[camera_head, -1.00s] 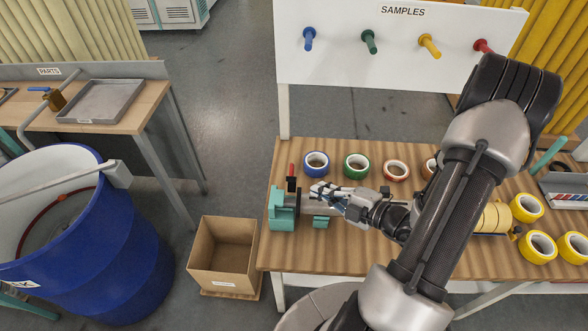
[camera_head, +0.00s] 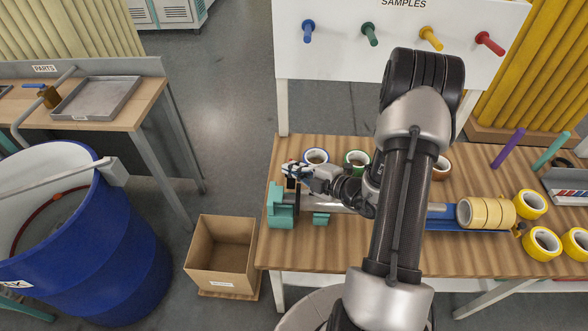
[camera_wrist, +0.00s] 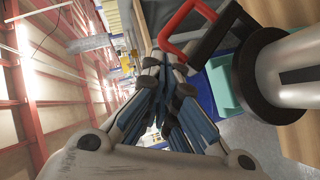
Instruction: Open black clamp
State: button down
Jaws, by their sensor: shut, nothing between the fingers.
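The teal rewinding machine (camera_head: 279,210) stands at the left end of the wooden bench. In the wrist view, a black clamp lever (camera_wrist: 214,36) with a red handle (camera_wrist: 186,22) lies at the top, beside a round black flange (camera_wrist: 258,78). My gripper (camera_head: 287,171) is at the machine's top and covers most of the clamp in the head view. In the wrist view, my gripper (camera_wrist: 172,62) is shut and empty. Its fingertips are right at the red handle; I cannot tell whether they touch it.
Blue (camera_head: 315,157) and green (camera_head: 355,159) tape rolls lie behind my arm. Several yellow rolls (camera_head: 530,204) are at the right. An open cardboard box (camera_head: 222,246) stands on the floor left of the bench. The samples board (camera_head: 400,40) rises behind.

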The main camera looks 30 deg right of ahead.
jog(key=shift+d+r, duration=0.1)
jog(key=shift+w+r+p, duration=0.1)
jog(key=shift+w+p, duration=0.05)
jog(key=shift+p, duration=0.4)
jog(key=shift+w+d+g+p, duration=0.2)
jog(key=shift+g+p, duration=0.1)
jog(key=shift+p, duration=0.15)
